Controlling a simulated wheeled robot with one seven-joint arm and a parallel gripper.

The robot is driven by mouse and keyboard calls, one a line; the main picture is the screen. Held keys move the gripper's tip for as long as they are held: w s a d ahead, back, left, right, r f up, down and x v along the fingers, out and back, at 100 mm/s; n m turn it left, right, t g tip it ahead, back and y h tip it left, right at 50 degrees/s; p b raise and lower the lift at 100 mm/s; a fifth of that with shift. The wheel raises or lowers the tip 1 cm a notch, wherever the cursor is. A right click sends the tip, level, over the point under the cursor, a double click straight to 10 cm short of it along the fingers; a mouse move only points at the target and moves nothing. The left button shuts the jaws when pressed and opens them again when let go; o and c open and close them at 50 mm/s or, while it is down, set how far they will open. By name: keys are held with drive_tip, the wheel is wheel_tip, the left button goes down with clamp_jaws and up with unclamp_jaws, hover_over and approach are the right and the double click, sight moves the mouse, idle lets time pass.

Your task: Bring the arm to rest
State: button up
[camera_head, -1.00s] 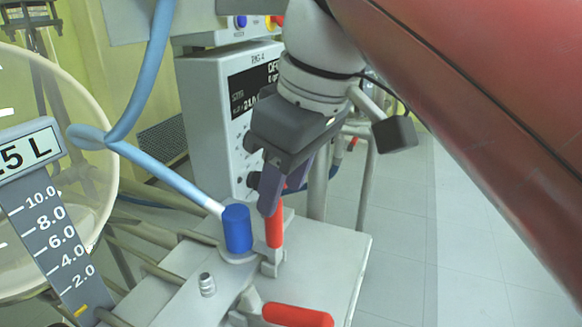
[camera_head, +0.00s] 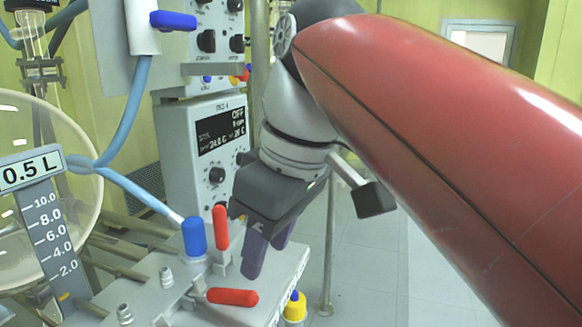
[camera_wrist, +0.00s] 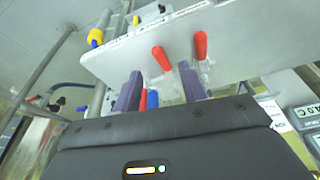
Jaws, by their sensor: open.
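My gripper (camera_head: 267,258) is in the head view, to the right of the upright red valve handle (camera_head: 221,228) above the edge of the grey valve panel (camera_head: 250,287). Its purple fingers point down and are apart, with nothing seen between them. In the wrist view my gripper (camera_wrist: 160,90) shows two purple fingers spread apart, with red handles (camera_wrist: 162,58) beyond them. My red arm crosses the right side of the head view.
A blue hose with a blue cap (camera_head: 194,236) meets the panel. A second red handle (camera_head: 232,297) lies flat in front. A grey control unit (camera_head: 180,150) stands behind, a glass vessel (camera_head: 85,150) at left. Floor at right is open.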

drive_tip(key=s+d+f+m+t+h, duration=0.1)
drive_tip(key=d+f+m+t, duration=0.1)
drive_tip(key=d+f+m, duration=0.4)
drive_tip(key=s+d+f+m+t+h, duration=0.1)
drive_tip(key=d+f+m, duration=0.5)
drive_tip(key=d+f, duration=0.6)
wheel_tip(320, 180, down, 6)
drive_tip(key=shift+s+r+t+h, duration=0.25)
drive_tip(key=shift+t+h, duration=0.15)
drive_tip(key=shift+t, duration=0.1)
drive_tip(key=shift+o, duration=0.4)
drive_tip(key=shift+d, duration=0.1)
